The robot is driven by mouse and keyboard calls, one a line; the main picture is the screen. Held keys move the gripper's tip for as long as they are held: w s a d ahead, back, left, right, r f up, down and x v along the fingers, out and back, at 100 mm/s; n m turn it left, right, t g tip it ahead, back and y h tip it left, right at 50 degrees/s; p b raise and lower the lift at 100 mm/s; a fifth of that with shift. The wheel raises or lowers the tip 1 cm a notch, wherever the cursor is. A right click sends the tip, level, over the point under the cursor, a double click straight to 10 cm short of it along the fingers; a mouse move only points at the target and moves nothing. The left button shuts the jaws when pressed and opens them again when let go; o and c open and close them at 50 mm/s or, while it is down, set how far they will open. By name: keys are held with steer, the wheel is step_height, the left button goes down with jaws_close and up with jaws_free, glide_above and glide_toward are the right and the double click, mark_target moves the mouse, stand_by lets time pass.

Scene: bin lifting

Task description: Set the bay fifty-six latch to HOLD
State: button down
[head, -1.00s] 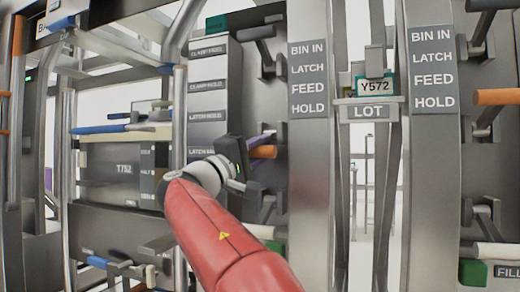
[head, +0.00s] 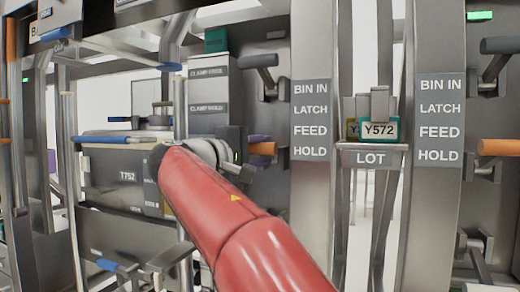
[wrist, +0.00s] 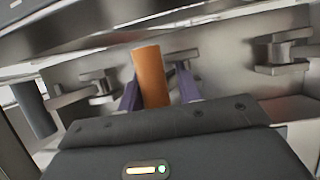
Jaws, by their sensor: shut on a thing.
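My gripper (wrist: 158,88) is shut on an orange handle (wrist: 151,72), with a purple finger on either side of it in the wrist view. In the head view the orange handle (head: 263,148) shows just right of the dark gripper body, about level with the word HOLD. A grey label strip (head: 314,120) right of it reads BIN IN, LATCH, FEED, HOLD. My red arm hides the area below the gripper. I cannot read a bay number fifty-six.
A dark lever (head: 258,60) sits above the held handle. Another label strip (head: 440,120) and another orange lever (head: 497,147) are at the right. A green tag Y572 (head: 380,129) stands above the LOT plate (head: 371,158). A T752 bin (head: 122,178) is at the left.

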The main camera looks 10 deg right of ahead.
steer(key=shift+w+d+r+p, duration=0.1)
steer(key=shift+r+p, duration=0.1)
steer(key=shift+r, duration=0.3)
steer(key=shift+w+d+r+p, duration=0.1)
steer(key=shift+r+p, duration=0.1)
steer(key=shift+r, duration=0.25)
steer(key=shift+s+d+r, duration=0.1)
steer(key=shift+d+r, duration=0.05)
steer(key=c, duration=1.2)
jaws_free()
steer(key=shift+o, duration=0.2)
steer(key=shift+w+d, duration=0.1)
steer(key=shift+w, duration=0.15)
steer(key=v, duration=0.8)
steer(key=shift+f+b, duration=0.3)
steer(key=shift+b, duration=0.05)
